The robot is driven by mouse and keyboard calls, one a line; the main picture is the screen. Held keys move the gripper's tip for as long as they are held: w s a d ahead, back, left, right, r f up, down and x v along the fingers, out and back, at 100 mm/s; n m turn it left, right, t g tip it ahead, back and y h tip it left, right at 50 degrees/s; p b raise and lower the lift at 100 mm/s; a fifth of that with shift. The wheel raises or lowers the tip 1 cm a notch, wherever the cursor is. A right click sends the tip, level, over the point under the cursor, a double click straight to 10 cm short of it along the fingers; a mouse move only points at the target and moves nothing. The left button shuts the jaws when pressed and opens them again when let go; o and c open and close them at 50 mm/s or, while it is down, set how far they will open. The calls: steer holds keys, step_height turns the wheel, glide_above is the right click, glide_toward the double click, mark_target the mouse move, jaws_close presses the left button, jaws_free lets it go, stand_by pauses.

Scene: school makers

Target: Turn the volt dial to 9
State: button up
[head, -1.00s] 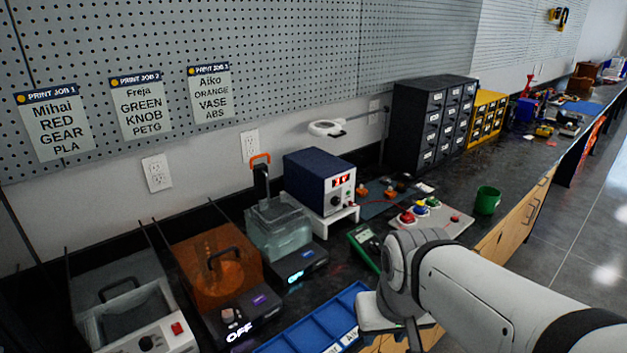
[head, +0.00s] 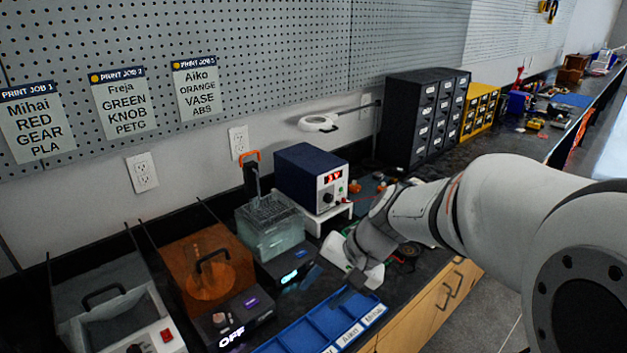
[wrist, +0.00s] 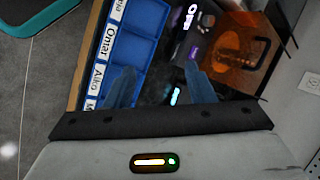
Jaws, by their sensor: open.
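The power supply (head: 312,176) is a dark blue box with a pale front, standing on a white riser. Its lit red display (head: 333,177) seems to read a low volt value, too small to be sure. The round dark volt dial (head: 328,197) is below the display; any marks around it are too small to read. My gripper (head: 352,285) is low over the bench, in front of and below the supply and apart from the dial. In the wrist view its two fingers (wrist: 160,90) are spread with nothing between them. The supply is out of the wrist view.
A blue labelled bin tray (head: 322,325) lies under and left of my gripper. A water bath (head: 268,230) and orange-lidded unit (head: 205,270) stand left. My arm hides much of the bench to the right.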

steer(key=w+a+m+t+y, duration=0.2)
steer(key=w+m+y, duration=0.2)
steer(key=w, duration=0.6)
steer(key=m+t+h+b, duration=0.1)
steer(key=m+t, duration=1.1)
steer(key=m, duration=0.2)
glide_toward(330, 199)
steer(key=shift+a+f, duration=0.15)
steer(key=shift+f, duration=0.1)
steer(key=shift+w+t, duration=0.3)
steer(key=shift+w, duration=0.05)
steer(key=p+x, duration=0.1)
steer(key=x, duration=0.6)
steer(key=shift+a, duration=0.15)
